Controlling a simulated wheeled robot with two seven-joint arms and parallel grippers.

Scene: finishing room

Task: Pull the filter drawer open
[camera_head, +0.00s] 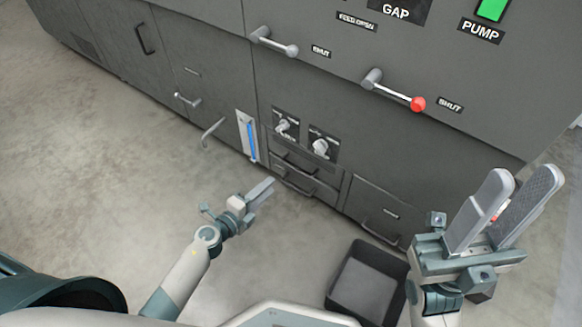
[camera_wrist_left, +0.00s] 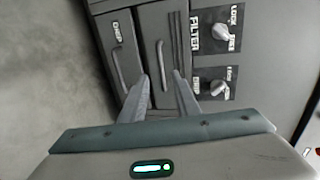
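The filter drawer (camera_head: 307,166) is the upper of two narrow grey drawers low in the cabinet; it looks shut. In the left wrist view the filter drawer (camera_wrist_left: 170,25) has a bar handle (camera_wrist_left: 160,55), seen between and beyond my fingers. The FILTER knob (camera_wrist_left: 220,32), marked LOCK and FREE, sits above the drawers, also in the head view (camera_head: 284,127); its setting is unclear. My left gripper (camera_wrist_left: 163,85) is open and empty, short of the drawer front; it also shows in the head view (camera_head: 266,189). My right gripper (camera_head: 525,178) is open and empty at the right.
The drip drawer (camera_wrist_left: 118,45) lies directly below the filter drawer, with its own handle. A second knob (camera_head: 320,148) is beside the FILTER knob. A black open bin (camera_head: 340,275) stands on the floor at front right. The floor left of my left arm is clear.

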